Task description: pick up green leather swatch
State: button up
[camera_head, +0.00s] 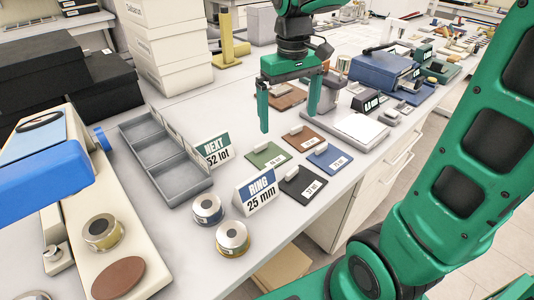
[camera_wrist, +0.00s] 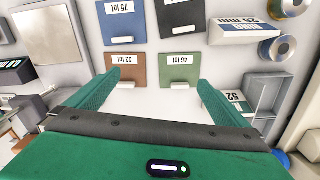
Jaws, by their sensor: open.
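The green leather swatch (camera_head: 268,160) lies flat on the white bench, with a pale grip block near its far edge and a white label. In the wrist view the green swatch (camera_wrist: 179,66) is right of centre, ahead of the jaws, its label upside down. My gripper (camera_head: 288,122) is open and empty, pointing down above the bench, beyond the swatches. In the wrist view my gripper (camera_wrist: 160,78) has its fingers well apart. A brown swatch (camera_head: 303,137), a blue swatch (camera_head: 329,157) and a black swatch (camera_head: 304,186) lie beside the green one.
A "NEXT 52 lot" sign (camera_head: 216,150) and a "RING 25 mm" sign (camera_head: 257,191) stand near the swatches. A grey compartment tray (camera_head: 160,160) is to the left. A white pad (camera_head: 358,131) lies to the right.

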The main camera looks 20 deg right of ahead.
jog(key=n, duration=0.2)
send_over(268, 154)
jog(key=w+a, duration=0.1)
jog(key=w, duration=0.2)
jog(key=f, duration=0.4)
jog(key=shift+s+a, duration=0.15)
jog(key=shift+a, duration=0.2)
jog(key=shift+d+f, duration=0.15)
jog(key=shift+f, duration=1.45)
jog(key=shift+d+f, duration=0.1)
jog(key=shift+f, duration=1.45)
jog(key=shift+c, duration=0.6)
jog(key=c, duration=1)
